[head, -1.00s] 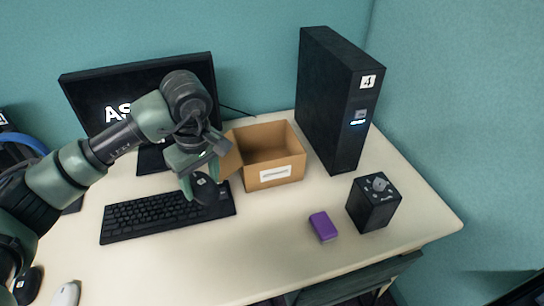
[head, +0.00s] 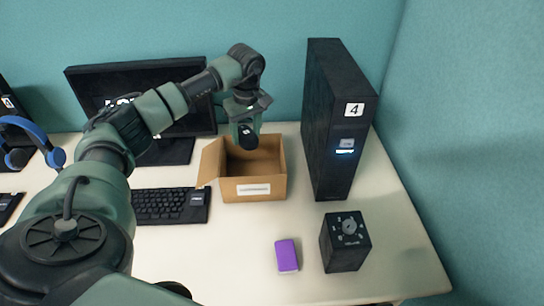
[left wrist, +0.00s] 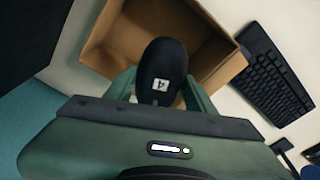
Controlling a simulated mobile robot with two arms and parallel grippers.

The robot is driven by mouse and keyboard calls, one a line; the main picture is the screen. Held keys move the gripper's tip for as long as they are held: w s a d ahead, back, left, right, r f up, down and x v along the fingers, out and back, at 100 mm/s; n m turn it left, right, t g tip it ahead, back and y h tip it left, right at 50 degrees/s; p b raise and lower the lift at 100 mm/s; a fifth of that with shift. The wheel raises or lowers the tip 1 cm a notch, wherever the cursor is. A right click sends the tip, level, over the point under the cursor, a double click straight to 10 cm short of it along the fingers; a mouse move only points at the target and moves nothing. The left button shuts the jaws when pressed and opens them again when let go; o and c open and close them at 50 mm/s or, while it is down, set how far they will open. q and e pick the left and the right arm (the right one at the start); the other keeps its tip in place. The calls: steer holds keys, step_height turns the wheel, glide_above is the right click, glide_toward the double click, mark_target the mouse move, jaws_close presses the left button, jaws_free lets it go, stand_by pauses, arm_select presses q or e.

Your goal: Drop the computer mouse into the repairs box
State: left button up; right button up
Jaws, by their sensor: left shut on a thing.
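The computer mouse (head: 247,138) is black, with a white label marked 4. My left gripper (head: 246,130) is shut on it and holds it above the open cardboard box. In the left wrist view the mouse (left wrist: 162,72) sits between the two green fingers, with the box opening behind it. The repairs box (head: 253,189) is brown cardboard with a white label on its front, too small to read, and its left flap folds outward. The part of the box floor that shows looks empty. My right gripper is not in view.
A black computer tower (head: 334,120) marked 4 stands right of the box. A black dial box (head: 345,243) and a purple block (head: 286,255) lie in front. A keyboard (head: 172,205) and monitor (head: 85,95) are to the left. Bare desk lies before the box.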

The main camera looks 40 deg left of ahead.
arm_select(q)
step_height(320, 180, down, 5)
steer(key=b, duration=0.4)
steer(key=shift+s+f, duration=0.1)
steer(key=shift+f, duration=0.2)
steer(key=shift+a, duration=0.1)
steer(key=o, duration=1.5)
steer(key=shift+r, duration=0.15)
steer(key=r, duration=0.5)
steer(key=d+r, duration=0.1)
steer(key=r, duration=0.1)
steer(key=shift+s+r+b, duration=0.15)
steer(key=shift+r+b, duration=0.15)
steer(key=shift+b, duration=0.05)
